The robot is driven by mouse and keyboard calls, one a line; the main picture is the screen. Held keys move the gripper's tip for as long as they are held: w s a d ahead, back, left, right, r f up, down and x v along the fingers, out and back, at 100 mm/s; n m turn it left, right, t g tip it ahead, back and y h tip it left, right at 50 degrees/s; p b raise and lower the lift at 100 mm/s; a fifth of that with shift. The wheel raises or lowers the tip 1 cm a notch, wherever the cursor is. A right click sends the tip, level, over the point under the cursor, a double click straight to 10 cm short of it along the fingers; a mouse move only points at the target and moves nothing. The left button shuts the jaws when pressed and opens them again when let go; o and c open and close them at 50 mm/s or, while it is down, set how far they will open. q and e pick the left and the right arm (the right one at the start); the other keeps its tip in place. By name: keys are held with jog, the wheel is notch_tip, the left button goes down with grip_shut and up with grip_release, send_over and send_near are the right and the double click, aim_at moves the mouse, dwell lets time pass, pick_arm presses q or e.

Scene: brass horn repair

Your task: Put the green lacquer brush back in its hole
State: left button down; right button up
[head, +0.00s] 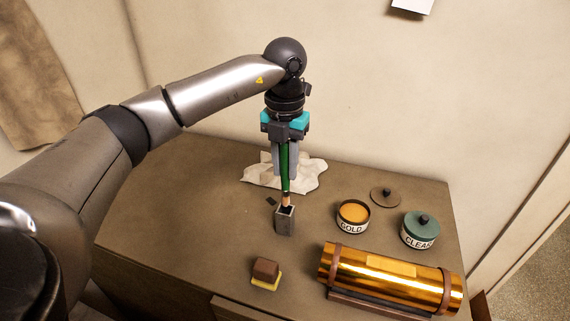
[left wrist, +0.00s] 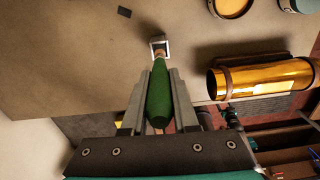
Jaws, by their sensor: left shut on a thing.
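The green lacquer brush (head: 285,172) is upright in my left gripper (head: 284,166), which is shut on its green handle. In the left wrist view the green handle (left wrist: 160,95) lies between the two fingers (left wrist: 160,100). The brush's lower end is at the top opening of a small grey square holder (head: 285,222) on the table. The holder's rim also shows in the left wrist view (left wrist: 158,42), in line with the brush. I cannot tell how far the tip is inside. My right gripper is not in view.
An open GOLD tin (head: 352,216), its lid (head: 385,197) and a closed CLEAR tin (head: 420,230) stand to the right. A brass tube (head: 390,279) lies on a cradle at front right. A brown-and-yellow block (head: 265,273) sits in front. A white cloth (head: 310,178) lies behind.

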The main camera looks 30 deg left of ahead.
aim_at(285, 195)
pick_arm(q)
jog(key=shift+f+b, duration=2.75)
jog(key=shift+f, duration=1.4)
jog(key=c, duration=0.6)
grip_release()
jog(key=shift+r, duration=0.1)
notch_tip(285, 195, up, 14)
jog(key=shift+f+p, duration=0.1)
jog(key=shift+p, duration=0.25)
jog(key=shift+r, duration=0.75)
jog(key=shift+s+f, duration=0.1)
